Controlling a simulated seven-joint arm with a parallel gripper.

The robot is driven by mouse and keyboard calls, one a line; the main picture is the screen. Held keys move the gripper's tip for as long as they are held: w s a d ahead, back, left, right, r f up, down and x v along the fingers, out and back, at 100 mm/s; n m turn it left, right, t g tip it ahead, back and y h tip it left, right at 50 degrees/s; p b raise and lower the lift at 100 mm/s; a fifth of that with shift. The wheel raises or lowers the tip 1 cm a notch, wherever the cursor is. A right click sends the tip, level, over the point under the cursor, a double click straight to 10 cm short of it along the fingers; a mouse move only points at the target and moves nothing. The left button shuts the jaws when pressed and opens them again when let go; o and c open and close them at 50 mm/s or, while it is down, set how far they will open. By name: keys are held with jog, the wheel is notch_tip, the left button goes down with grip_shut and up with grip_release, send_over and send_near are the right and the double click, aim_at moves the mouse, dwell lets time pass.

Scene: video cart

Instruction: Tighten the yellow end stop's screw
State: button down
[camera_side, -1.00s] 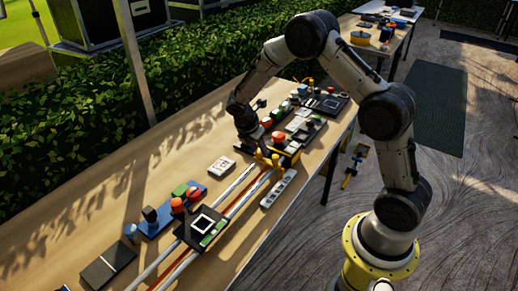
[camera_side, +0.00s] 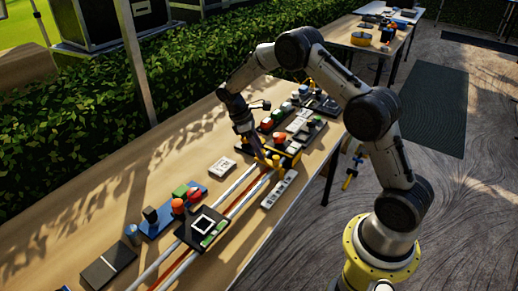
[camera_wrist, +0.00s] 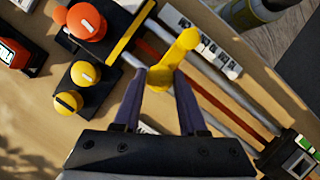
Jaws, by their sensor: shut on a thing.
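My gripper (camera_wrist: 157,82) points down at the end of the rails, its two dark fingers closed on a yellow lever-like piece (camera_wrist: 178,53). More yellow shows below it between the fingers. In the side view my gripper (camera_side: 260,155) is low over the same yellow parts, which are small there. A yellow bar (camera_wrist: 130,36), which looks like the end stop, lies across the rails just left of the held piece. I cannot tell whether the held piece is joined to the bar. The screw itself is not clearly visible.
Orange and yellow knobs (camera_wrist: 86,22) stand left of the fingers. A white socket strip (camera_side: 279,189) lies beside the rails. A black carriage with a screen (camera_side: 206,228) sits farther down the rails. A white box (camera_side: 222,165) lies on the bare wooden bench left of the rails.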

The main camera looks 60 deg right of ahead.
jog(key=m, duration=0.2)
jog(key=m+y, duration=0.2)
jog(key=m, duration=0.1)
jog(key=shift+w+d+r+m, duration=0.1)
jog(key=shift+d+m, duration=0.15)
jog(key=shift+m, duration=0.05)
jog(key=shift+d+m+y, duration=0.1)
jog(key=shift+m+y, duration=0.8)
jog(key=shift+m, duration=1.3)
jog(key=shift+c, duration=2.2)
grip_release()
jog(key=v, duration=1.3)
jog(key=shift+w+r, duration=0.2)
jog(key=shift+r, duration=0.1)
